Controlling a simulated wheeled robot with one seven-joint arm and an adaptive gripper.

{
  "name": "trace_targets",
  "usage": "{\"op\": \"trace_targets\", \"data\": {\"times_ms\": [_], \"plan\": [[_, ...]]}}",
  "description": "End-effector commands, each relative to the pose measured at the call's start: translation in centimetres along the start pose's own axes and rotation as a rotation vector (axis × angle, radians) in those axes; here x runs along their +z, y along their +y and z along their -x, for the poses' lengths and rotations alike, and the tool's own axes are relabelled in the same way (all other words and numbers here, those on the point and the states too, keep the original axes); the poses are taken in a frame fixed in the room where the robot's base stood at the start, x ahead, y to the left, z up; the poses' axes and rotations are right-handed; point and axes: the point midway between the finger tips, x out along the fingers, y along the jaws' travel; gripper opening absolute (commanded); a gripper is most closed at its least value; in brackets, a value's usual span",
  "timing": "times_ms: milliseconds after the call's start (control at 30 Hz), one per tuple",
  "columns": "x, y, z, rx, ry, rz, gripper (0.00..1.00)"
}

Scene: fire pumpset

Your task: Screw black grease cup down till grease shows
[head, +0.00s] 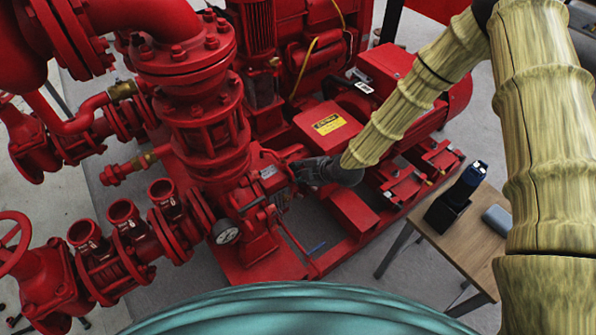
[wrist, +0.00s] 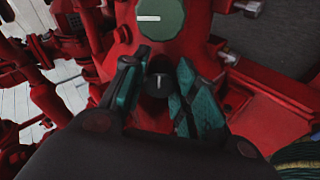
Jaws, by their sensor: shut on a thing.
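The black grease cup (wrist: 158,84) is a small round knob with a white line on top. The line points nearly straight up in the wrist view. My gripper (wrist: 158,74) has its teal-padded fingers on either side of the cup and is shut on it. In the head view my gripper (head: 302,170) reaches in from the right to the red pump's bearing housing. The cup is hidden there. A larger green round cap (wrist: 161,17) with a white line sits just beyond the cup. I see no grease in either view.
Red flanged pipes and the pump casing (head: 205,125) stand close on the left, with a pressure gauge (head: 227,232) below. A red guard (head: 326,123) with a yellow label is behind.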

Motion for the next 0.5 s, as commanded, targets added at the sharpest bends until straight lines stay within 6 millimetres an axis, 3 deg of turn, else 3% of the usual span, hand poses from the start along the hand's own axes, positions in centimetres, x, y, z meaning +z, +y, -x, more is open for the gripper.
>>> {"op": "trace_targets", "data": {"times_ms": [500], "plan": [[0.02, 0.13, 0.04, 0.063, 0.0, -0.303, 0.05]]}}
